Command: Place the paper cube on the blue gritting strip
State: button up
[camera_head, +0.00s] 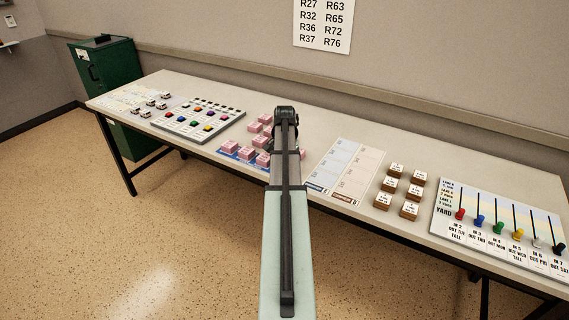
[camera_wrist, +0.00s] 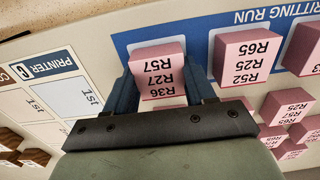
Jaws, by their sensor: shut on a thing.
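My gripper (camera_wrist: 160,88) is shut on a pink paper cube (camera_wrist: 158,68) printed R57, R27, R36, with one dark finger on each side. In the wrist view the cube appears at the left end of the blue gritting strip (camera_wrist: 199,42). I cannot tell whether its underside touches the strip. Another pink cube (camera_wrist: 243,58), printed R65, R25, R52, sits on the strip beside it. In the head view my arm hides the fingers and the held cube; the blue strip (camera_head: 222,153) shows left of the arm.
More pink cubes (camera_wrist: 289,107) stand close by on the right in the wrist view. Printer sheets (camera_head: 345,168) lie right of the arm, with brown-sided blocks (camera_head: 409,209) and a peg board (camera_head: 500,228) beyond. A button panel (camera_head: 199,120) lies left.

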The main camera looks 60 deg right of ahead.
jog(key=shift+f, duration=0.1)
jog(key=o, duration=1)
jog(key=shift+o, duration=0.2)
notch_tip(320, 180, up, 12)
